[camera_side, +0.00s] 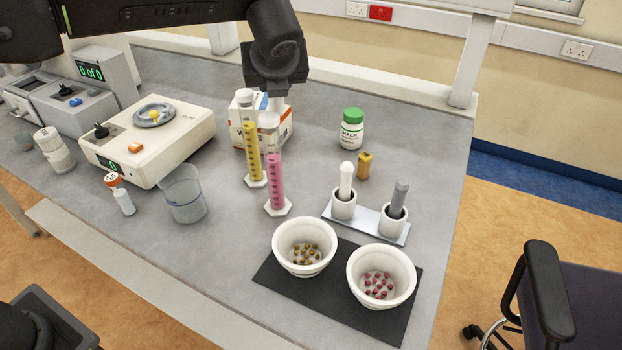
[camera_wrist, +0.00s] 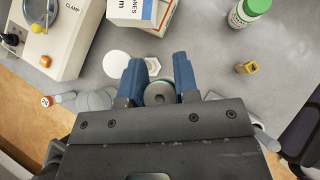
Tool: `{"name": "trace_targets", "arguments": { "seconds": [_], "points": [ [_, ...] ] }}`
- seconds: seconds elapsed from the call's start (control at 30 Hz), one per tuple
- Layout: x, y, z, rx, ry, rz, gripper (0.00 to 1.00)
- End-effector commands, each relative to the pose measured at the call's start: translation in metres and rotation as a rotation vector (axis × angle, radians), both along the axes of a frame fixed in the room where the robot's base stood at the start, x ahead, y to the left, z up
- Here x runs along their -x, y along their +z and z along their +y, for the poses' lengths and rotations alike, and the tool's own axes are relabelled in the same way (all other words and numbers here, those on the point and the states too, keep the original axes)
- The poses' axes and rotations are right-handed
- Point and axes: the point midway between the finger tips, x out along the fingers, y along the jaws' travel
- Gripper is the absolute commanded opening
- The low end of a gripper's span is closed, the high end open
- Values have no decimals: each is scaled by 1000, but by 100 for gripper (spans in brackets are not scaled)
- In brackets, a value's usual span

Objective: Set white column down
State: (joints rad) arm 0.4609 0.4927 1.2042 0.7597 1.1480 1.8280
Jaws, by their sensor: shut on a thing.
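My gripper (camera_side: 276,94) hangs above the middle of the bench, just behind and above two measuring cylinders. In the wrist view its blue fingers (camera_wrist: 161,88) are shut on the white column (camera_wrist: 159,94), of which only a round greyish end shows between them. The rest of it is hidden, and I cannot tell whether its foot touches the bench. The yellow-filled cylinder (camera_side: 252,152) and the pink-filled cylinder (camera_side: 275,180) stand upright below the gripper. A white disc (camera_wrist: 117,64) and part of a hexagonal foot (camera_wrist: 152,63) show beyond the fingers.
A carton (camera_side: 283,127) stands close behind the cylinders. A glass beaker (camera_side: 184,196) and clamp machine (camera_side: 150,140) are left. A green-capped bottle (camera_side: 351,130), yellow block (camera_side: 364,165), pestles in a holder (camera_side: 370,222) and two tablet bowls (camera_side: 304,246) are right.

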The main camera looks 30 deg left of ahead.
Motion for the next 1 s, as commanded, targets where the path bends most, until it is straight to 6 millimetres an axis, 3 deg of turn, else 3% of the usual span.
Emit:
{"name": "trace_targets", "arguments": {
  "seconds": [0.1, 0.33, 0.73, 1.0],
  "points": [
    [-20, -24, -14, -3, 88, 3, 2],
    [-41, -60, -30, -1, 235, 1, 2],
    [-48, -99, -41, -1, 347, 0, 2],
    [-48, -139, -41, -1, 346, 0, 2]
  ]
}}
